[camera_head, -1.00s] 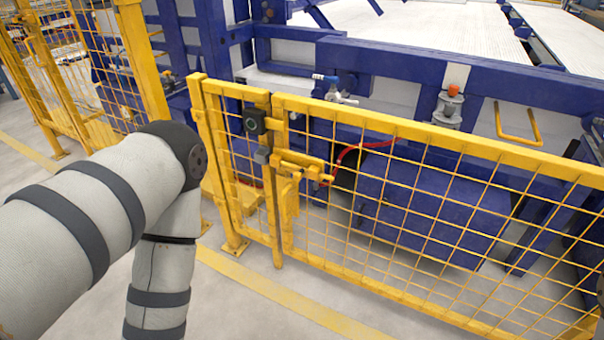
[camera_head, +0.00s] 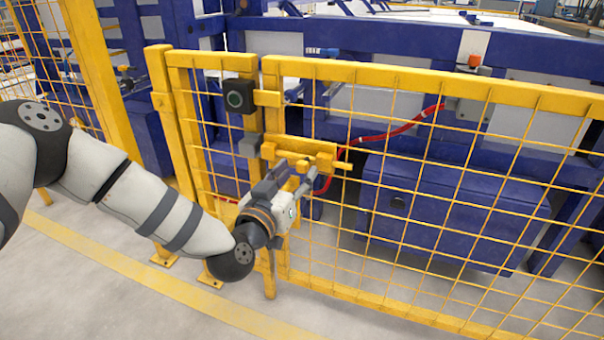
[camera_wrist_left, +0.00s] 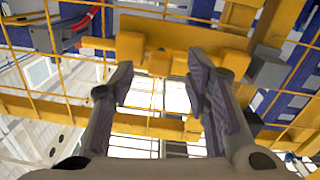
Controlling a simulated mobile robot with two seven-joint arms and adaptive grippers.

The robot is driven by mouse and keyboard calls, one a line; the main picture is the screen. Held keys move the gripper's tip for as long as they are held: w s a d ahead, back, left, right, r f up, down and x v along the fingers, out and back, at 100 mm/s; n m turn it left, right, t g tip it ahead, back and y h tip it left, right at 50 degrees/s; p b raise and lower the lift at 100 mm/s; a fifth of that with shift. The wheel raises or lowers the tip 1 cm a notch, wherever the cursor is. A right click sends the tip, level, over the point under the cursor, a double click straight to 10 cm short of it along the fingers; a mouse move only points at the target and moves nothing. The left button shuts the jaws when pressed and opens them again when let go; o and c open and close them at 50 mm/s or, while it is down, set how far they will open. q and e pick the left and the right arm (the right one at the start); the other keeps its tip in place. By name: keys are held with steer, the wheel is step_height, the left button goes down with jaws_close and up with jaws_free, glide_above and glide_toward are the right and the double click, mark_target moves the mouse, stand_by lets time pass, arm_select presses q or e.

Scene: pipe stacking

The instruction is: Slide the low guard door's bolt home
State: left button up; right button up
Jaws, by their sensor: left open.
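The low guard door (camera_head: 420,210) is a yellow mesh panel. The yellow bolt (camera_head: 325,161) lies level near its upper left corner, with one end sticking out to the right. A grey block (camera_head: 250,146) sits to its left on the post side; a gap shows between them. My left gripper (camera_head: 294,172) is just in front of and below the bolt, fingers pointing at it. In the left wrist view the open fingers (camera_wrist_left: 160,72) stand either side of the bolt's small yellow knob (camera_wrist_left: 159,62), without visible contact. My right gripper is out of view.
A black box with a round face (camera_head: 238,96) is on the fence above the grey block. A red hose (camera_head: 395,132) runs behind the mesh. Blue machine frames (camera_head: 430,205) stand close behind the door. The floor in front is clear.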

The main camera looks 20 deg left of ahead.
mark_target(300, 169)
arm_select(q)
steer(key=w, duration=0.3)
steer(key=shift+w+d+b, duration=0.15)
steer(key=shift+w+b, duration=0.05)
steer(key=shift+b, duration=0.1)
steer(key=shift+c, duration=0.3)
jaws_close()
steer(key=shift+w+a+p, duration=0.1)
steer(key=shift+a+p, duration=0.75)
steer(key=shift+a, duration=2.2)
steer(key=shift+o, duration=0.3)
jaws_free()
steer(key=shift+a, duration=0.15)
